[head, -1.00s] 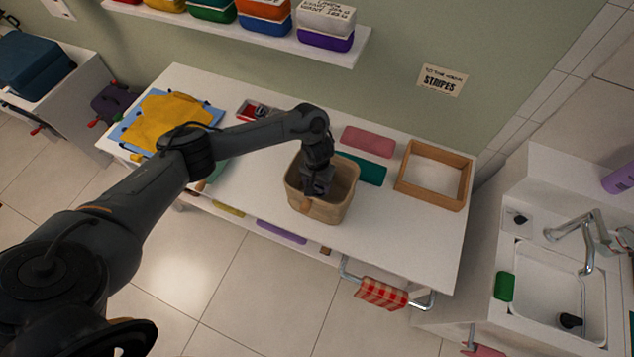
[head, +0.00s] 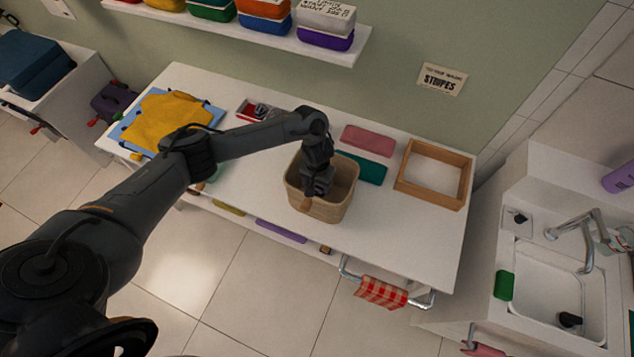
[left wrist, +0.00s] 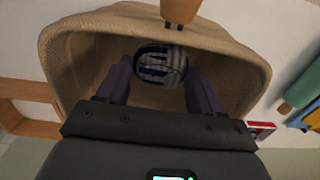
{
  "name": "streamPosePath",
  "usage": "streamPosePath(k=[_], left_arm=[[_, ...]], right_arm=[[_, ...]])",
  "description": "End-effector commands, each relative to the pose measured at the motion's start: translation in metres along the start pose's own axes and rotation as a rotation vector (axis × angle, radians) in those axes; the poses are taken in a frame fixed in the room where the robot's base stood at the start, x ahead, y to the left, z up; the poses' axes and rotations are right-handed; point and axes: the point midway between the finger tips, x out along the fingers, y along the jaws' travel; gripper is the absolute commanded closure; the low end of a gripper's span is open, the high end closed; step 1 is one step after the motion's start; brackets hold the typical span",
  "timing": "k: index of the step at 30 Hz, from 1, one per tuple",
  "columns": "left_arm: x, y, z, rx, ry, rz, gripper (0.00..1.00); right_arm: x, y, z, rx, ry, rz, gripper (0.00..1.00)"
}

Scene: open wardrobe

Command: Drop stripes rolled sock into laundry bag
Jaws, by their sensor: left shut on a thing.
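The laundry bag is a tan woven basket (head: 321,209) with a brown tab, standing upright on the white table. My left gripper (head: 313,196) reaches down over its opening in the head view. In the left wrist view, the left gripper (left wrist: 160,85) is shut on the striped rolled sock (left wrist: 161,65), a dark blue and grey-white ball between the fingers. The basket (left wrist: 85,55) surrounds the sock in that view, with the brown tab at the top. The sock is hidden in the head view. My right gripper is not in view.
A wooden tray (head: 403,188) stands right of the basket. Pink (head: 367,141) and teal (head: 370,172) folded cloths lie behind it. A yellow garment (head: 160,120) lies at the table's left. A red-checked towel (head: 382,292) hangs from the front rail.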

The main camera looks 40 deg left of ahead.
Motion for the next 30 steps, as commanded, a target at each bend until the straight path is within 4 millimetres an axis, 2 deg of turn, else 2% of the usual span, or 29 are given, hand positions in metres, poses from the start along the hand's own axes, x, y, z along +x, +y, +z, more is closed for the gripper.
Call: streamPosePath(k=[13, 14, 19, 25, 26, 30], left_arm=[[0.0018, -0.0001, 0.0, 0.0, 0.0, 0.0, 0.64], [0.0018, -0.0001, 0.0, 0.0, 0.0, 0.0, 0.3], [0.0018, -0.0002, 0.0, 0.0, 0.0, -0.001, 0.05], [0.0018, -0.0003, 0.0, 0.0, 0.0, -0.001, 0.05], [0.0018, -0.0003, 0.0001, 0.0, 0.0, -0.001, 0.0], [0.0018, -0.0004, 0.0, 0.0, 0.0, -0.001, 0.0]], right_arm=[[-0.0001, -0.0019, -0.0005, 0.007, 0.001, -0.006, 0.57], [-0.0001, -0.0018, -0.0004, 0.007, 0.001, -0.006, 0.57], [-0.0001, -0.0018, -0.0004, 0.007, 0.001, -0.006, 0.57], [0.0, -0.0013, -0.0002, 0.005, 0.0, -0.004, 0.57], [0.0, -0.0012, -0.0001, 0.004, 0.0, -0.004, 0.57], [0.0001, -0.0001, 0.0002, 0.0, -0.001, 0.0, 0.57]])
